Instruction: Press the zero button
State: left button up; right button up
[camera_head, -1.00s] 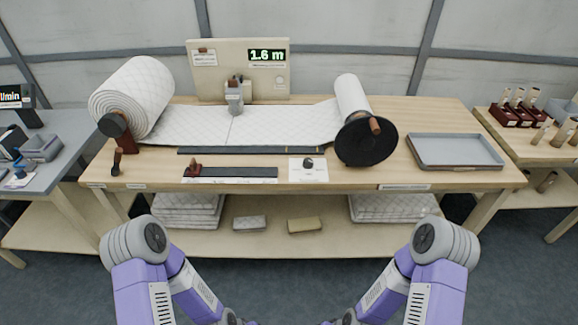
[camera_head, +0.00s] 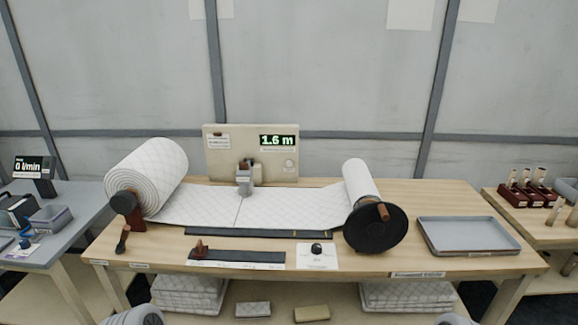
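A beige upright panel (camera_head: 222,165) stands at the back of the workbench (camera_head: 330,259). Its display (camera_head: 278,141) reads 1.6 m in green. A small round pale button (camera_head: 289,165) sits on the panel below the display; any label on it is too small to read. A grey device (camera_head: 245,178) stands in front of the panel over the quilted wadding (camera_head: 285,208). Only small parts of my arms show at the bottom edge. Neither gripper is in view.
A large wadding roll (camera_head: 148,180) stands left of the panel. A smaller roll (camera_head: 361,181) with a black crank disc (camera_head: 374,229) stands right of it. A grey tray (camera_head: 468,236) lies at the right. A dark knob (camera_head: 317,249) sits on a white card in front.

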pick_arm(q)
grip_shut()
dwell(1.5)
